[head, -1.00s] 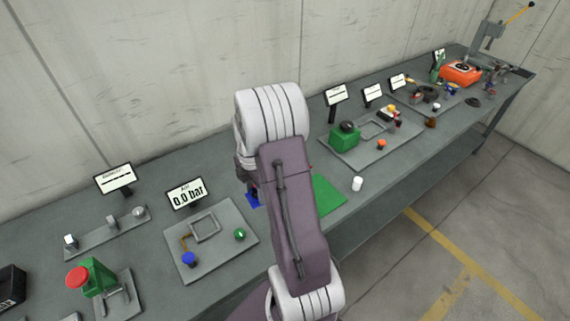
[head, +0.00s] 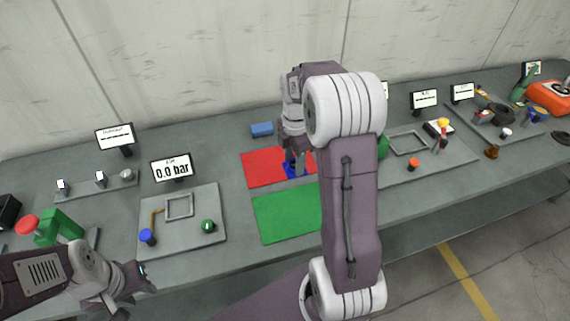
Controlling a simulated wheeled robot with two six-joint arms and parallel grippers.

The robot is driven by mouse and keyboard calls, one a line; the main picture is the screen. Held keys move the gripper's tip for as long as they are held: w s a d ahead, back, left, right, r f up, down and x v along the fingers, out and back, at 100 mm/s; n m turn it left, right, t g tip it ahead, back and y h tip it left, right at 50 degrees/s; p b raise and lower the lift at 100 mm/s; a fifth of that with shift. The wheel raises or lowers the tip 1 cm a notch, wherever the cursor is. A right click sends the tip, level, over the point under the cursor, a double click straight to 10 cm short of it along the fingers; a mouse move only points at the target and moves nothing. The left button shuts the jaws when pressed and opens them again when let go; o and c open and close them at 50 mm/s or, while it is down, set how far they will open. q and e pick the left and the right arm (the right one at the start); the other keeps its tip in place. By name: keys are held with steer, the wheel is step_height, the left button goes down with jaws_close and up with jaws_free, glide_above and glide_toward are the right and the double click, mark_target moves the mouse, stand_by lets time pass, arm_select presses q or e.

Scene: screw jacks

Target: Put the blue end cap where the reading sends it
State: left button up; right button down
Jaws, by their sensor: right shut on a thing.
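My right gripper (head: 294,166) is low over the red mat (head: 262,168), shut on a blue piece (head: 291,172) that looks like the blue end cap. The fingers hide part of it, and I cannot tell whether it touches the mat. The green mat (head: 285,214) lies just in front, partly covered by my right arm. A display (head: 172,168) reads 0.0 bar, behind a grey tray (head: 190,245) with a blue knob (head: 147,237), a green knob (head: 208,226) and a square frame. My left gripper (head: 135,292) is empty at the lower left, its fingers apart.
A blue block (head: 262,129) lies behind the red mat. A red-topped green device (head: 52,226) stands at the left. Another tray (head: 420,158) with several parts is right of my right arm, which hides some of the bench. The bench's front edge is close.

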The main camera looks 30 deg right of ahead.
steer(key=shift+w+a, duration=0.2)
steer(key=shift+a, duration=0.2)
steer(key=w+f+p, duration=0.1)
steer(key=w+f, duration=0.1)
steer(key=w, duration=0.1)
steer(key=w+f, duration=0.2)
steer(key=w, duration=0.2)
steer(key=w+a+f+p, duration=0.1)
steer(key=w+f, duration=0.2)
steer(key=w, duration=0.1)
steer(key=shift+w+p, duration=0.25)
steer(key=shift+p, duration=0.1)
step_height(320, 180, down, 4)
steer(key=shift+r+p, duration=0.1)
steer(key=shift+p, duration=0.3)
steer(key=shift+s+f, duration=0.1)
steer(key=shift+f, duration=0.2)
steer(key=c, duration=0.7)
jaws_free()
steer(key=shift+r, duration=0.15)
